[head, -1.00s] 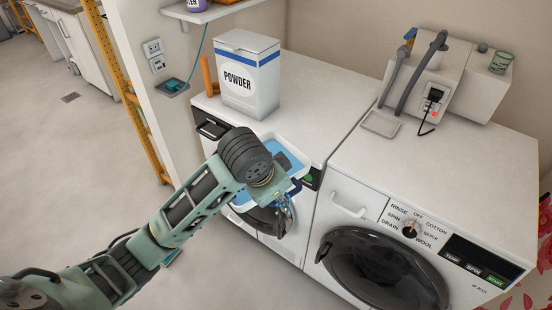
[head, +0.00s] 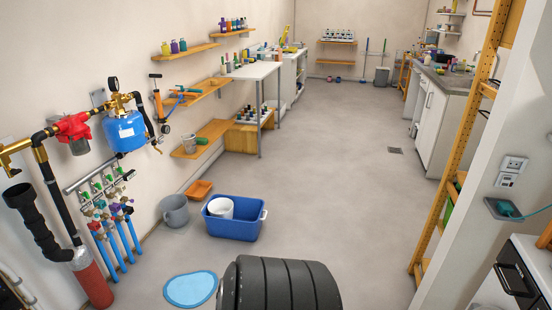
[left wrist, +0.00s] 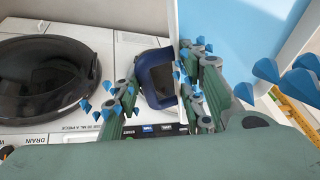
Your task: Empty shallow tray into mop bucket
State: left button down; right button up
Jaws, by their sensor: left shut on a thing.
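In the left wrist view my left gripper (left wrist: 158,68) is shut on the shallow tray. The tray's light blue inner face (left wrist: 240,25) and white edge fill the upper right, and a dark blue loop (left wrist: 158,82) shows between the fingers. The exact grip is partly hidden. In the head view the tray and gripper are out of sight. A blue rectangular tub (head: 235,228) on the floor holds a white container (head: 221,208); it looks like the mop bucket. A grey round bucket (head: 175,212) stands left of it. My right gripper is not in view.
A flat light blue oval (head: 190,289) lies on the floor in front. An orange tray-like thing (head: 199,189) lies behind the tub. Pipes and a blue tank (head: 125,132) line the left wall. Open floor (head: 335,200) extends right. Washer fronts (left wrist: 45,75) are close to my left gripper.

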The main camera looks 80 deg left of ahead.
aim_at(236, 218)
jog(key=j+u, duration=0.1)
jog(key=u, duration=0.3)
jog(key=j+u, duration=0.15)
jog(key=u, duration=0.25)
jog(key=i+j+u, duration=0.1)
jog(key=j+u, duration=0.15)
jog(key=j, duration=0.15)
jog(key=i+j+u, duration=0.2)
jog(key=j, duration=0.25)
jog(key=i+j+u, duration=0.1)
jog(key=j+u, duration=0.15)
jog(key=i+j+u, duration=0.25)
jog(key=j, duration=0.2)
jog(key=i+j, duration=0.4)
jog(key=j, duration=0.2)
jog(key=i+j+u, duration=0.1)
jog(key=i+j, duration=0.3)
jog(key=j, duration=0.2)
jog(key=i+j, duration=0.4)
jog(key=j, duration=0.15)
